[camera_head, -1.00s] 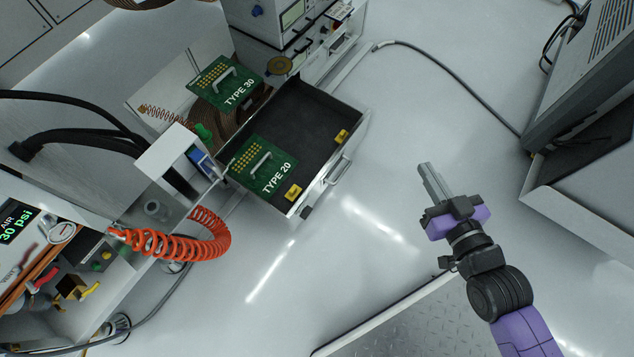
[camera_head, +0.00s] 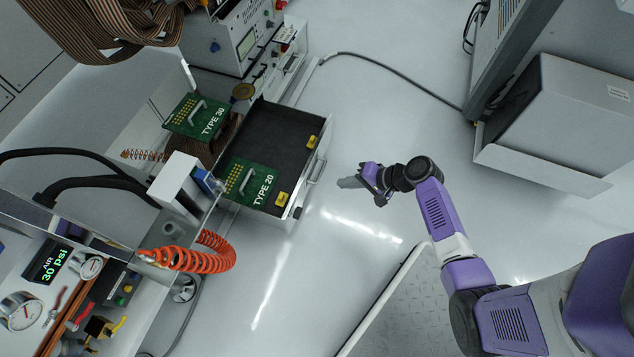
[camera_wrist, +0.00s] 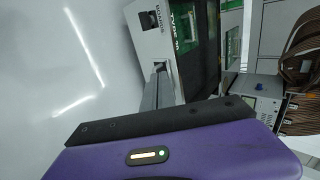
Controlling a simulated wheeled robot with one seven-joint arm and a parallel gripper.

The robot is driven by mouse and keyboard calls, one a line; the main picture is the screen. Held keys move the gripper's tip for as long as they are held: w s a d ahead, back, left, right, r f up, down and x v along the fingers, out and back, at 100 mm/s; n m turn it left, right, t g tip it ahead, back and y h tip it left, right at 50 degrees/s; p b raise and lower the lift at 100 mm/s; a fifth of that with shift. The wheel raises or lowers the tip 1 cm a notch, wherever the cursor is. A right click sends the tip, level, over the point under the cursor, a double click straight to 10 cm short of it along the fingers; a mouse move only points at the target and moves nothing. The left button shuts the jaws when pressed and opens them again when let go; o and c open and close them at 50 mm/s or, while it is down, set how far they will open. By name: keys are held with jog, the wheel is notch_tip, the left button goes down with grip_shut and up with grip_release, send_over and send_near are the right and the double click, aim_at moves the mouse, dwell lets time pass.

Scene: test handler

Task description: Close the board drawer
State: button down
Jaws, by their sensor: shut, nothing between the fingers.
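The board drawer (camera_head: 275,133) is pulled out from the bench in the head view, a dark tray with a white front and a metal handle (camera_head: 317,168). A green TYPE 20 board (camera_head: 250,182) is at its near left end. My gripper (camera_head: 342,183) is shut and empty, just right of the drawer front and apart from the handle in the head view. In the wrist view, the shut fingers (camera_wrist: 160,70) point toward the white drawer front (camera_wrist: 148,35) with its dark label. Whether they touch it there cannot be told.
A TYPE 30 board (camera_head: 197,115) stands behind the drawer. A grey cable (camera_head: 390,68) crosses the floor. A large white box (camera_head: 560,120) stands at right. The floor before the drawer is clear.

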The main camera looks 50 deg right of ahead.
aim_at(303, 182)
jog(key=b+x, duration=0.2)
jog(key=x, duration=0.2)
jog(key=r+b+x, duration=0.1)
jog(key=x, duration=0.3)
jog(key=w+b+x, duration=0.1)
jog(key=b+x, duration=0.1)
jog(key=x, duration=0.2)
jog(key=shift+w+a+r+b, duration=0.1)
jog(key=shift+a+r+b, duration=0.1)
jog(key=shift+b, duration=0.1)
jog(key=shift+w+a+r, duration=0.1)
jog(key=shift+w+a, duration=0.05)
jog(key=shift+w, duration=0.4)
jog(key=shift+w, duration=0.1)
